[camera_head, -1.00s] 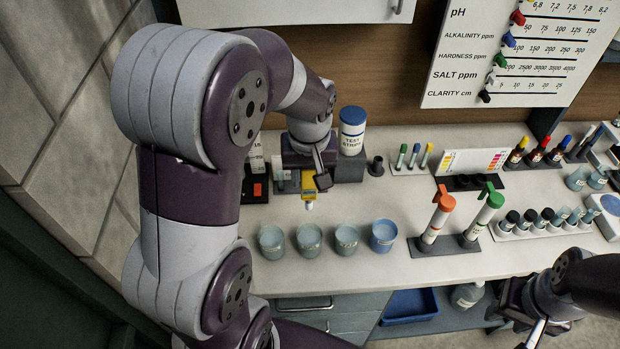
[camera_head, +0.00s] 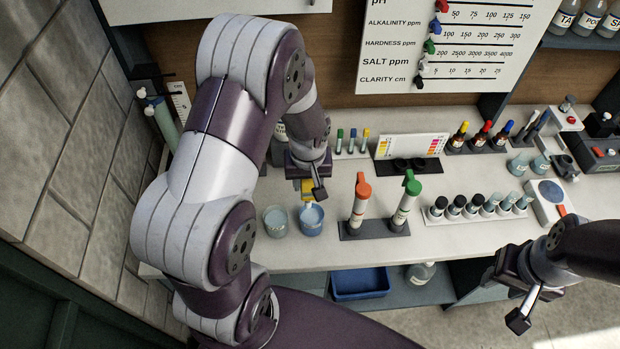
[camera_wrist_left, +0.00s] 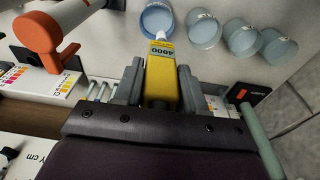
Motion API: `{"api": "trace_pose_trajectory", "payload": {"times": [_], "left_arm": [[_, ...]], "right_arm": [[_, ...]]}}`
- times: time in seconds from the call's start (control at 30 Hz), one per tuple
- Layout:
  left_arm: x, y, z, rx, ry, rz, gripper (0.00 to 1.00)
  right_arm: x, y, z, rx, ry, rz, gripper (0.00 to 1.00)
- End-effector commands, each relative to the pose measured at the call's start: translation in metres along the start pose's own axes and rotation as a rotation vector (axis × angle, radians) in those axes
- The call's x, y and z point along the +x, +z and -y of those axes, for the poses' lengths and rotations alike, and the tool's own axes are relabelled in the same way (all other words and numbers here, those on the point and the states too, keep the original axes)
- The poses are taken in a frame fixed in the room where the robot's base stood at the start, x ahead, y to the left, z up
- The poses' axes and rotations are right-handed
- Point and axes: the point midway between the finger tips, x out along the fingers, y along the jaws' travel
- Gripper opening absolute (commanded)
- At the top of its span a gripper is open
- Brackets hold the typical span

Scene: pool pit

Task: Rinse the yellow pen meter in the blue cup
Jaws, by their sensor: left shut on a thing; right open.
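My left gripper (camera_head: 306,189) is shut on the yellow pen meter (camera_head: 307,187). In the left wrist view the meter (camera_wrist_left: 161,78) sits between the two fingers, its display reading 4000 and its pale tip pointing at the blue cup (camera_wrist_left: 157,19). In the head view the blue cup (camera_head: 311,223) stands on the counter, and the meter's lower end overlaps its back rim. I cannot tell whether the tip is inside the cup or above it. My right gripper (camera_head: 512,298) is open and empty in front of the counter at the lower right.
A clear cup (camera_head: 275,222) stands just left of the blue cup; several clear cups (camera_wrist_left: 241,40) show in the wrist view. A blue bin (camera_head: 360,283) is below the counter.

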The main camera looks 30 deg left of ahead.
Motion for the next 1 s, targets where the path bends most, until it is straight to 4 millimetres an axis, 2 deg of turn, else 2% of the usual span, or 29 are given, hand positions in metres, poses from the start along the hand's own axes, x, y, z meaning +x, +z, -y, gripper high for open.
{"api": "trace_pose_trajectory", "payload": {"times": [0.03,0.6,0.73,1.0], "left_arm": [[0.009,0.001,0.000,0.000,0.000,0.000,0.09],[0.077,0.009,0.000,0.000,0.000,-0.001,0.09],[0.083,0.010,0.000,0.000,0.000,-0.001,0.09],[0.082,0.010,0.000,0.000,0.000,-0.001,0.09]], "right_arm": [[0.009,0.001,0.000,0.000,0.000,0.000,0.43],[0.066,0.008,0.000,0.000,0.000,0.000,0.43],[0.070,0.008,0.000,0.000,0.000,0.000,0.43],[0.069,0.008,0.000,0.000,0.000,0.000,0.43]]}}
